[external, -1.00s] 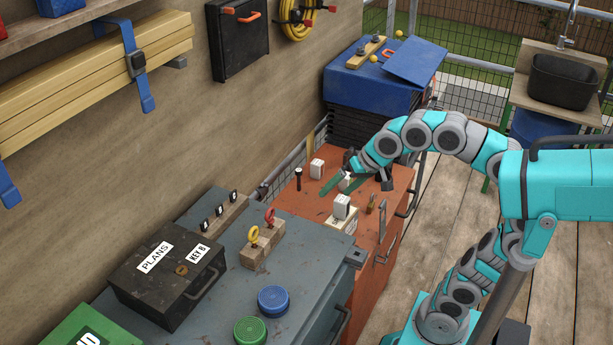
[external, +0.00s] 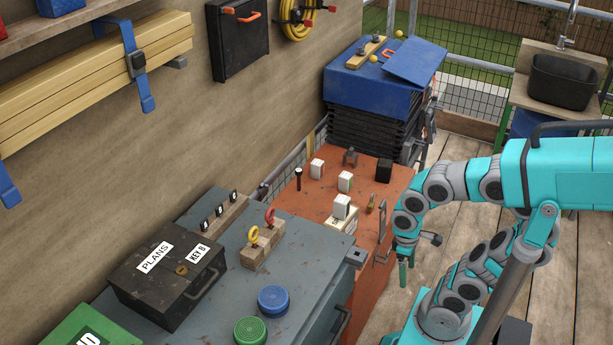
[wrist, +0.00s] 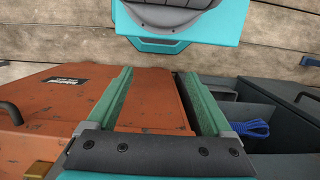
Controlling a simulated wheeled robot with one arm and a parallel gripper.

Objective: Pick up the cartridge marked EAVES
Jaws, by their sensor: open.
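Several small white blocks that may be cartridges stand on the orange cabinet (external: 330,190): one at the back (external: 317,168), one in the middle (external: 345,181), and one (external: 341,206) on a pale, lettered holder near the front edge. I cannot read EAVES on any of them. My gripper (external: 403,280) hangs pointing down beside the cabinet's front, to the right of and lower than the blocks. In the wrist view its two green fingers (wrist: 156,75) are wide apart with nothing between them. No white block shows in that view.
A black block (external: 384,170) and a dark upright post (external: 298,179) also stand on the orange cabinet. The grey cabinet (external: 310,248) adjoins it at front left. The wrist view shows blue rope (wrist: 250,128) in a dark open compartment. Wooden floor lies to the right.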

